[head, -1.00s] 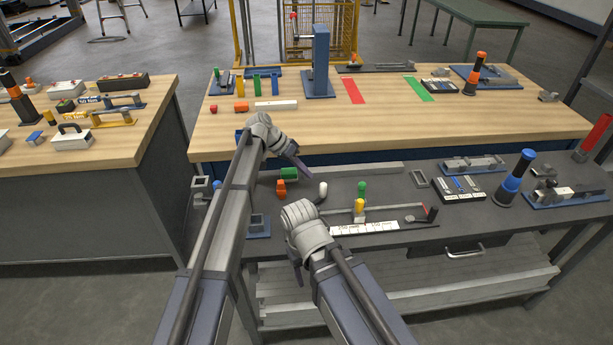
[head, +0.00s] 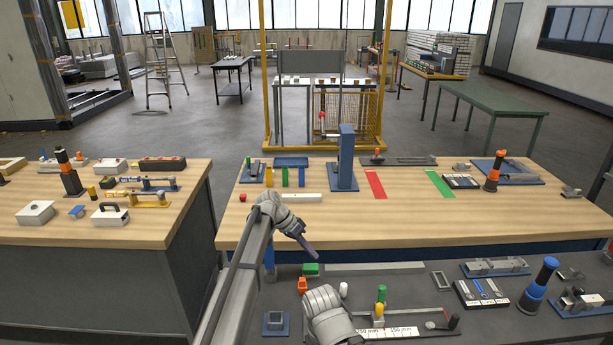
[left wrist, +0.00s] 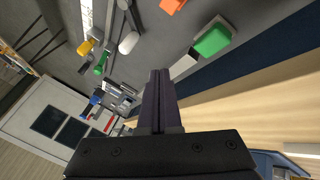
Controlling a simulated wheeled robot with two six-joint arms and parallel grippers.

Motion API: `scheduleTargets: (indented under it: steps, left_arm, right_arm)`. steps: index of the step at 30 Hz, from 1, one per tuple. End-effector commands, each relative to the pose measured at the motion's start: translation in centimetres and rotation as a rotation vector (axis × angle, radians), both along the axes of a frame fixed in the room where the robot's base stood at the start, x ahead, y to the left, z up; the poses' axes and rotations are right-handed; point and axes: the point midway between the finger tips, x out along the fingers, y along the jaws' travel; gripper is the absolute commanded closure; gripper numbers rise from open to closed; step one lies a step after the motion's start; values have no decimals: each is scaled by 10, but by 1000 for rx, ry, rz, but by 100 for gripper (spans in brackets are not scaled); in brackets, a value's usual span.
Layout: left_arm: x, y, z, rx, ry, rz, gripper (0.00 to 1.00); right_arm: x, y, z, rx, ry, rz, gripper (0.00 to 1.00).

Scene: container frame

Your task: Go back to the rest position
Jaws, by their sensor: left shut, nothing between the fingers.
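My left gripper (head: 308,246) reaches in from the left in the head view, above the gap between the wooden workbench (head: 300,225) and the dark front bench (head: 400,285). Its fingers are shut and empty; they also show together in the left wrist view (left wrist: 158,85). My right arm's wrist (head: 328,312) shows at the bottom of the head view, over the front bench. The right gripper's fingers are hidden or out of frame.
On the front bench stand a green block (head: 311,269), an orange piece (head: 303,285), a white cylinder (head: 343,289) and a blue post (head: 538,285). A tall blue stand (head: 346,160) rises from the wooden bench. A second wooden bench (head: 100,230) is at left.

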Motion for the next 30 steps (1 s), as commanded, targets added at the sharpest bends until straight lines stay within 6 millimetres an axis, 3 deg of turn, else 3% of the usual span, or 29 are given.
scheduleTargets:
  steps: [4, 9, 12, 15, 18, 21, 30]
  left_arm:
    - [-89, 0, -15, 141, 64, 66, 100]
    - [-207, 22, -33, 389, 124, 225, 100]
    - [-264, 42, -39, 518, 128, 326, 100]
    - [-306, 61, -40, 618, 117, 415, 100]
    - [-333, 76, -40, 686, 101, 485, 100]
    - [-346, 85, -40, 722, 90, 526, 100]
    - [-347, 87, -39, 737, 84, 545, 100]
  right_arm:
    - [0, 0, 0, 0, 0, 0, 41]
    - [0, 0, 0, 0, 0, 0, 41]
    - [0, 0, 0, 0, 0, 0, 41]
    - [0, 0, 0, 0, 0, 0, 41]
    - [0, 0, 0, 0, 0, 0, 41]
    - [0, 0, 0, 0, 0, 0, 41]
    - [0, 0, 0, 0, 0, 0, 41]
